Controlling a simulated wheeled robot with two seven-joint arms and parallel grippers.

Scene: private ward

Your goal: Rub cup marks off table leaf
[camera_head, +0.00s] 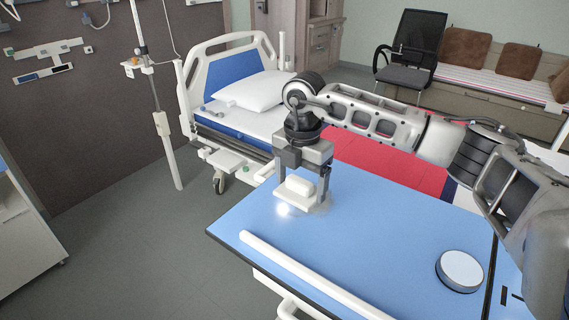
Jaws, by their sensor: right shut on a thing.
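The blue table leaf (370,225) lies in front of me in the head view. My right gripper (303,187) points down over its far left part. It is shut on a white block-like wiper (294,199), which seems to rest on the leaf. A bright glare spot lies at the wiper's left end, and a faint pale patch shows by its right side. I cannot tell whether that patch is a cup mark. A round white-topped thing with a dark rim (460,270) sits on the leaf at the right. My left gripper is out of view.
A white rail (310,276) runs along the leaf's near left edge. A hospital bed (245,100) with a white pillow stands behind the leaf. A drip stand (163,125) is at the left. A dark chair (412,55) and a cushioned bench stand at the back right.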

